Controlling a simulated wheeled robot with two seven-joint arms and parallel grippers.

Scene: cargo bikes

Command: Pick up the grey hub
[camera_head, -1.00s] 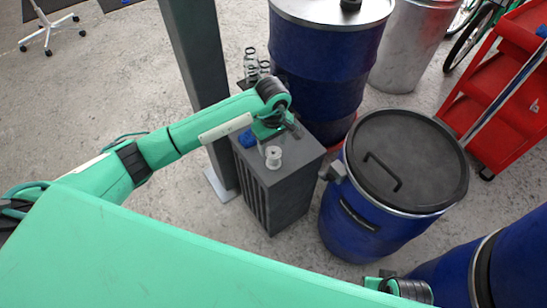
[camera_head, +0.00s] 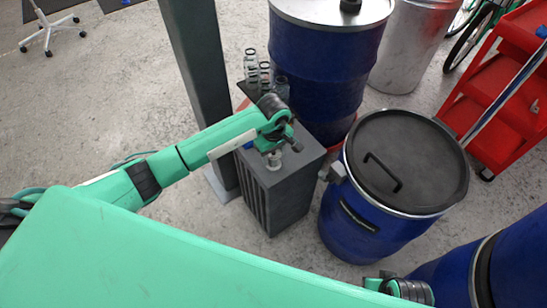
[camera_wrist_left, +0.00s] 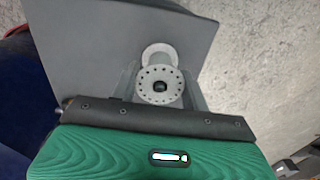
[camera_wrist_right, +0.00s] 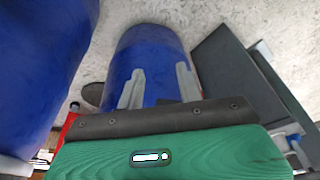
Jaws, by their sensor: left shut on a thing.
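The grey hub (camera_head: 274,163) is a small spool-like part on top of the dark grey box (camera_head: 287,186), and my left gripper (camera_head: 279,146) hides part of it. In the left wrist view the hub (camera_wrist_left: 160,86) stands between the two fingers, with its round, holed flange facing the camera. My left gripper is shut on it from above. I cannot tell whether the hub still touches the box top. My right gripper (camera_wrist_right: 160,88) is open and empty, with a blue barrel beyond its fingers; only its wrist shows low in the head view.
A blue barrel with a black lid (camera_head: 405,165) stands right of the box, and another blue barrel (camera_head: 325,75) stands behind it. A dark post (camera_head: 196,60) is close on the left. Clear bottles (camera_head: 252,68) stand behind the box. A red cart (camera_head: 495,110) is at right.

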